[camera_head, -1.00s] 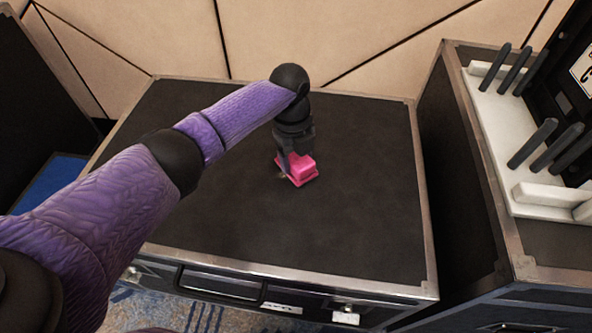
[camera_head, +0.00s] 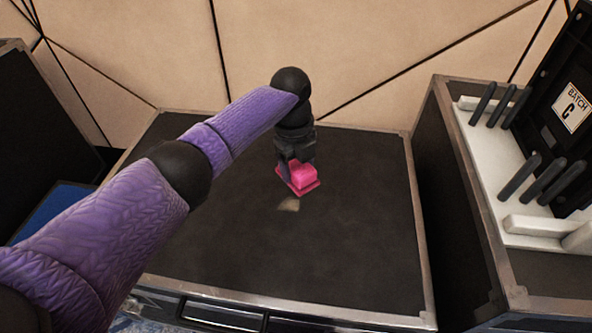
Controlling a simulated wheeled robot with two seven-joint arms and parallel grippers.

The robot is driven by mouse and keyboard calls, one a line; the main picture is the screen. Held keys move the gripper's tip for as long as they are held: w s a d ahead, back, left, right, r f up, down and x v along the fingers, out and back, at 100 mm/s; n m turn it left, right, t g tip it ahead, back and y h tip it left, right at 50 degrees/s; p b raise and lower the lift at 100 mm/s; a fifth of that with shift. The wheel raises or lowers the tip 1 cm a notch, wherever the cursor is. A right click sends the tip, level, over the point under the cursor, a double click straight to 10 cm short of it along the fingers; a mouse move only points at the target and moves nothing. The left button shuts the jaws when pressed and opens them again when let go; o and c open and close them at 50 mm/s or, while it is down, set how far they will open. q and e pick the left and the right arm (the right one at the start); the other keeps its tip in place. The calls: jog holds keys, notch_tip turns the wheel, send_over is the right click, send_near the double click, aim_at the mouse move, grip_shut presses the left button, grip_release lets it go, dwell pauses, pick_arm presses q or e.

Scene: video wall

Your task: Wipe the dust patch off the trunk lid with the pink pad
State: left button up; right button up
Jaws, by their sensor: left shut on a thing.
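The pink pad (camera_head: 304,177) is on or just above the black trunk lid (camera_head: 350,250), a little above the lid's middle in the picture. My left gripper (camera_head: 291,163) is shut on the pad from above. A small pale tan dust patch (camera_head: 289,204) shows on the lid just below the pad in the picture, apart from it or at its edge. Whether the pad touches the lid is hard to tell. My right gripper is not in view.
To the right stands another dark case with a white rack (camera_head: 497,160) holding several dark-handled tools (camera_head: 545,178). A tan panelled wall (camera_head: 300,50) closes the back. The rest of the trunk lid is clear.

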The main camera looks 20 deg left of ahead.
pick_arm(q)
jog(key=shift+r+p, duration=1.05)
jog(key=shift+r, duration=0.65)
jog(key=shift+f, duration=0.2)
